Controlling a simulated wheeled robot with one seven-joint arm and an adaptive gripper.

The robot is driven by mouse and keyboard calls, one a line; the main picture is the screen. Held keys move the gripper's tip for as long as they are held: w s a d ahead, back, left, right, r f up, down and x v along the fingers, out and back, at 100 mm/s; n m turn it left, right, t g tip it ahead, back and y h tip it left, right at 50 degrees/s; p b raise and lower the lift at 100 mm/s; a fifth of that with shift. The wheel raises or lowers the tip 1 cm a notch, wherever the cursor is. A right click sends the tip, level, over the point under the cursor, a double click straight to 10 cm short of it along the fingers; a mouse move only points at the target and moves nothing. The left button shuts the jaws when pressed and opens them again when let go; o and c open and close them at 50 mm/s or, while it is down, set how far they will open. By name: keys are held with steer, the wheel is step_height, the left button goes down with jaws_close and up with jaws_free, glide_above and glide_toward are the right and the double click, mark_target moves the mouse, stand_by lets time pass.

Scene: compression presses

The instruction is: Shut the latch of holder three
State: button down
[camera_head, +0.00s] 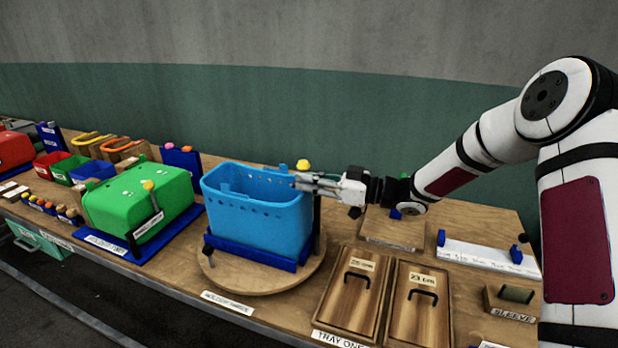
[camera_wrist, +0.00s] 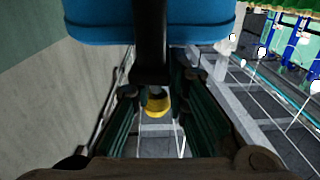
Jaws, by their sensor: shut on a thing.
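Holder three is a blue base (camera_head: 248,254) on a round wooden turntable, with a label (camera_head: 228,302) in front. A light-blue bin (camera_head: 255,215) with a row of small holes sits in it. A latch with a yellow knob (camera_head: 303,165) stands at the bin's right side, with a dark upright bar (camera_head: 317,225) below. My gripper (camera_head: 302,182) is at that latch, beside the bin's upper right rim. In the wrist view the dark bar (camera_wrist: 152,50) runs between the fingers (camera_wrist: 155,100), which are shut on the latch; the yellow knob (camera_wrist: 158,105) shows beyond.
Left of it, a green bin (camera_head: 140,200) sits in another holder, its own yellow-knobbed latch in front. Two wooden trays with black handles (camera_head: 357,285) lie to the right. A white rack (camera_head: 485,258) and a sleeve block (camera_head: 512,300) are farther right.

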steer(key=m+t+h+p, duration=0.1)
steer(key=m+t, duration=0.1)
steer(key=t, duration=0.1)
steer(key=shift+r+h+p, duration=0.15)
steer(key=shift+h+p, duration=0.15)
steer(key=shift+p, duration=0.1)
steer(key=shift+w+d+m+t, duration=0.1)
steer(key=shift+w+m+t, duration=0.1)
steer(key=shift+m+t, duration=0.2)
steer(key=c, duration=1.7)
jaws_free()
steer(key=v, duration=1.2)
steer(key=shift+s, duration=0.1)
